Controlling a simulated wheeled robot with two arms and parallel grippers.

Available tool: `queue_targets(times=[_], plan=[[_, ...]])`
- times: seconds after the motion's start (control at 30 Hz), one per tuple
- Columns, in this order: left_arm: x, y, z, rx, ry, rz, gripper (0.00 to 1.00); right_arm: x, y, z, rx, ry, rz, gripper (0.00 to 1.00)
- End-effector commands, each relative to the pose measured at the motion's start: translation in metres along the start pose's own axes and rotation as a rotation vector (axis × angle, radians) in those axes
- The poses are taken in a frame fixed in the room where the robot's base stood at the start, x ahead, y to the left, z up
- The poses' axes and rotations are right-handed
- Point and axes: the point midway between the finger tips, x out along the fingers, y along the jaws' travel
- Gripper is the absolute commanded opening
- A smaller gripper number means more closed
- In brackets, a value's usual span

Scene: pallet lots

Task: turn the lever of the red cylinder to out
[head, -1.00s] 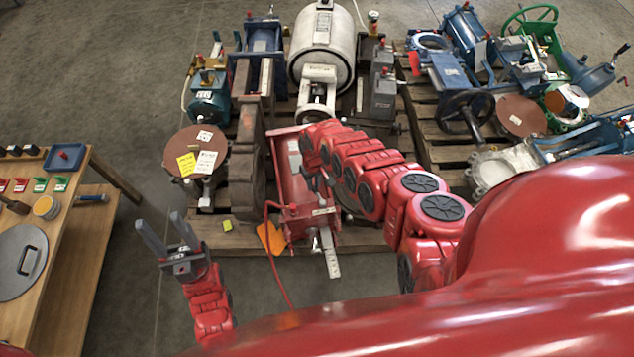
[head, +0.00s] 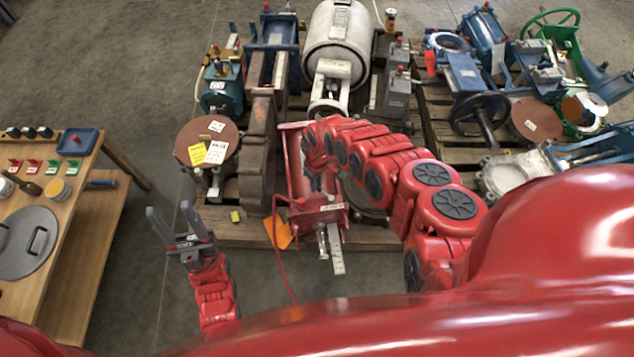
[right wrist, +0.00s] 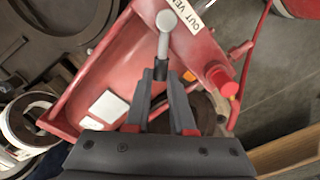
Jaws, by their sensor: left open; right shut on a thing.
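The red cylinder (head: 297,170) lies on a wooden pallet in the middle of the head view, partly covered by my right arm. In the right wrist view its red body (right wrist: 112,70) fills the middle, with a label (right wrist: 190,14) reading "OUT" and more letters cut off. A lever (right wrist: 163,42) with a pale round end stands near that label. My right gripper (right wrist: 163,80) is shut on the lever's dark lower part; the exact contact is partly hidden by the fingers. My left gripper (head: 170,212) is open and empty, left of the cylinder, over the floor.
A red knob (right wrist: 222,80) sticks out right of the lever. Other valves and cylinders crowd the pallet, including a white tank (head: 336,45) behind. A wooden bench (head: 88,215) stands at left. Bare floor lies between bench and pallet.

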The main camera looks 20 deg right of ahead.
Motion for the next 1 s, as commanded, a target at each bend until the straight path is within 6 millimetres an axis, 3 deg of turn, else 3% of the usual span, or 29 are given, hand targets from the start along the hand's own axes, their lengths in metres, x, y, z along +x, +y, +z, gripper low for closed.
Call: queue_targets(times=[0.2, 0.23, 0.4, 0.77, 1.0], plan=[[0.0, 0.0, 0.0, 0.0, 0.0, 0.0, 0.51, 0.0, -0.001, 0.0, -0.002, 0.0, -0.001, 0.0], [0.0, 0.0, 0.0, 0.0, 0.0, 0.0, 0.51, 0.0, -0.001, 0.0, -0.002, -0.001, -0.001, 0.26], [0.0, 0.0, 0.0, 0.0, 0.0, 0.0, 0.51, 0.0, -0.001, 0.0, -0.001, 0.0, -0.001, 0.52], [0.002, 0.0, 0.0, 0.0, 0.0, 0.0, 0.51, -0.004, 0.0, -0.001, -0.001, 0.001, 0.0, 0.52], [0.012, -0.001, -0.002, 0.0, 0.0, 0.0, 0.51, -0.035, 0.002, 0.0, 0.0, -0.002, 0.002, 0.52]])
